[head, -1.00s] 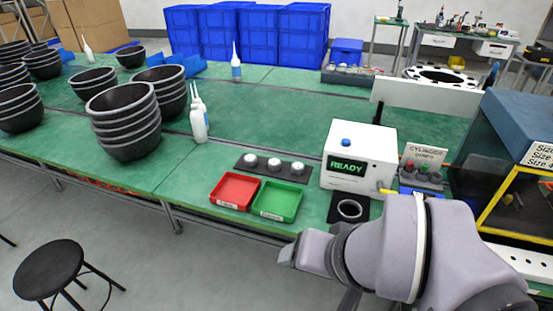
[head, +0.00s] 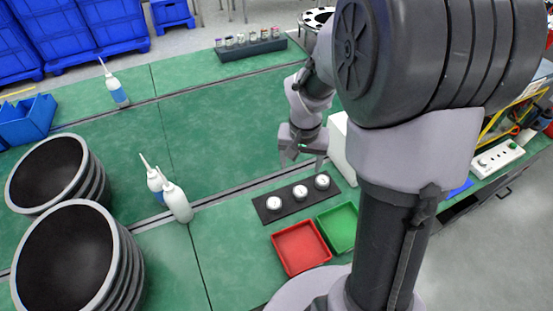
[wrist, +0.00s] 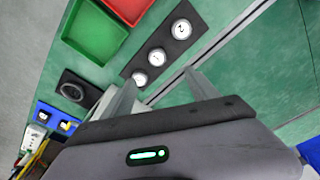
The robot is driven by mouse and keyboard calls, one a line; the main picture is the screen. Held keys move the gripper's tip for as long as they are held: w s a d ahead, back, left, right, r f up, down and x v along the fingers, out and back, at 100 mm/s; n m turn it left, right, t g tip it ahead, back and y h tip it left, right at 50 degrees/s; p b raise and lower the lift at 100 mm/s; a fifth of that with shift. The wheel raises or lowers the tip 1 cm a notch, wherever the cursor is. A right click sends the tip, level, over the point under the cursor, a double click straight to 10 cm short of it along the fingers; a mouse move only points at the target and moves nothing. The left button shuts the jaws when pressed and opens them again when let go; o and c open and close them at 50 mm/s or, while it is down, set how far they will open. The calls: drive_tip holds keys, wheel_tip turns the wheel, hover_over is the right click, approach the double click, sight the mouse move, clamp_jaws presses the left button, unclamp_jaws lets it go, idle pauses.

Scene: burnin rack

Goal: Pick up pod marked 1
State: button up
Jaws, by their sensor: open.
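Three white round pods sit in a row on a dark strip (head: 287,196) on the green bench. In the head view they are the left pod (head: 273,203), the middle pod (head: 300,192) and the right pod (head: 322,181). The wrist view shows them too, at the top (wrist: 181,29), middle (wrist: 157,57) and bottom (wrist: 140,78). Their tops carry small dark marks, too small to read surely, so I cannot tell which is marked 1. My gripper (head: 301,160) is open and empty, above and behind the strip. Its spread fingers also show in the wrist view (wrist: 160,78).
A red tray (head: 300,250) and a green tray (head: 338,228) lie in front of the strip. A white box machine (head: 340,150) stands to the right, partly behind my arm.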

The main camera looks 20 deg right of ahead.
drive_tip(key=b, duration=0.5)
hover_over(300, 191)
drive_tip(key=f, duration=1.1)
drive_tip(key=shift+s+a+f, duration=0.15)
drive_tip(key=shift+s+a, duration=0.15)
drive_tip(key=shift+s, duration=0.1)
drive_tip(key=f, duration=0.2)
drive_tip(key=f+b, duration=0.1)
drive_tip(key=f, duration=0.1)
drive_tip(key=f+b, duration=0.1)
drive_tip(key=f, duration=0.1)
drive_tip(key=shift+w+d, duration=0.35)
drive_tip(key=shift+w, duration=0.05)
drive_tip(key=shift+r, duration=0.2)
drive_tip(key=shift+c, duration=1.1)
drive_tip(key=c, duration=1.2)
